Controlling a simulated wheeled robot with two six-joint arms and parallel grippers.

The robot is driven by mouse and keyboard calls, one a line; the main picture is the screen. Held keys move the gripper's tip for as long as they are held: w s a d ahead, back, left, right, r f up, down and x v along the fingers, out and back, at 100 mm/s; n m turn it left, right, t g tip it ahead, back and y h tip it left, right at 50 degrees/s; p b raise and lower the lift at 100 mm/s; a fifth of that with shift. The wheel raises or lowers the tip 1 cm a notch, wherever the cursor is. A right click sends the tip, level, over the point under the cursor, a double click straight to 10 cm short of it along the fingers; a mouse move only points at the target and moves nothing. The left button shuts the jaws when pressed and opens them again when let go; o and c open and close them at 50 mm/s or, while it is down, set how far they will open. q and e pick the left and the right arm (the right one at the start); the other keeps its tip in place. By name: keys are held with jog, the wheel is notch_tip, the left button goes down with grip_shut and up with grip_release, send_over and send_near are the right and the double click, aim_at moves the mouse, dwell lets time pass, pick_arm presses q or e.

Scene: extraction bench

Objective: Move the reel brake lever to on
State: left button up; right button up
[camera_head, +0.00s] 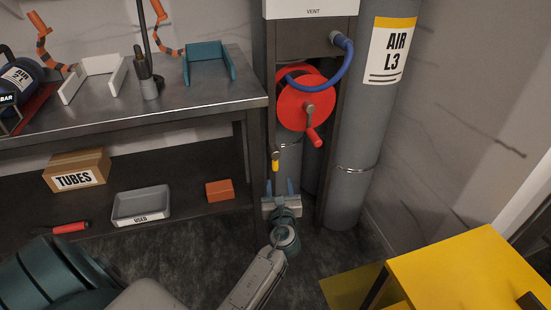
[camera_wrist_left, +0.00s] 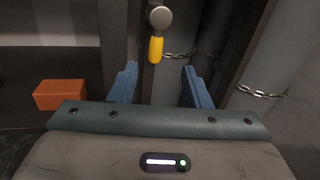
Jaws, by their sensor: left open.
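The reel brake lever (camera_head: 275,160) is a short lever with a yellow handle and a grey round pivot, on the frame below the red reel. In the left wrist view the lever (camera_wrist_left: 156,48) hangs with its yellow handle pointing down. My left gripper (camera_head: 279,184) is open, with its blue fingers pointing up just below the lever. In the left wrist view the handle's lower end shows between and beyond the fingertips (camera_wrist_left: 159,72); I see no contact. The red reel (camera_head: 304,104) with its red crank handle is above and right of the lever. My right gripper is not in view.
A grey cylinder marked AIR L3 (camera_head: 366,140) stands chained right of the reel. A steel bench (camera_head: 200,107) is at left, with a TUBES box (camera_head: 76,171), a grey tray (camera_head: 141,204) and an orange block (camera_head: 220,190) below. A yellow surface (camera_head: 470,265) is at lower right.

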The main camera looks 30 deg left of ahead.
aim_at(276, 166)
pick_arm(q)
jog(key=b+x, duration=0.2)
jog(key=x, duration=0.9)
jog(key=shift+s+a+f, duration=0.1)
jog(key=shift+s+a, duration=0.1)
jog(key=c, duration=0.9)
